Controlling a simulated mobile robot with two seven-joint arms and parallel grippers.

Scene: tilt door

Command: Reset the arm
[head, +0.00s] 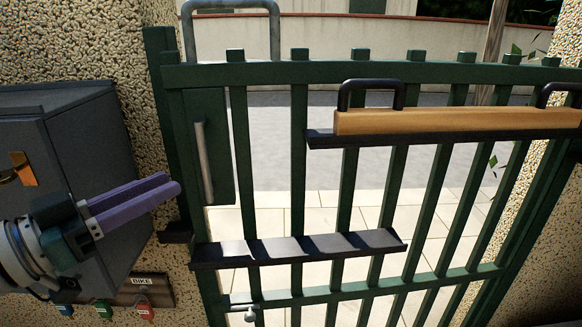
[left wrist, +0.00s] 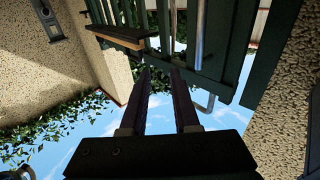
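My left gripper (head: 172,186) comes in from the left in the head view, its two purple fingers pointing right toward the gate. In the left wrist view its fingers (left wrist: 160,72) stand apart with nothing between them. The fingers are in front of the wall and beside the green gate (head: 300,170), with no contact that I can make out. A vertical grey handle bar (head: 204,162) is on the gate's left plate, just right of the fingertips. My right gripper does not show in either view.
A grey box (head: 75,150) is on the left wall, behind my left arm. Coloured tags (head: 104,309) hang below it by a BIKE label (head: 142,281). A black ledge (head: 300,247) and a wooden bar (head: 450,121) with black handles are on the gate. Paving lies beyond.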

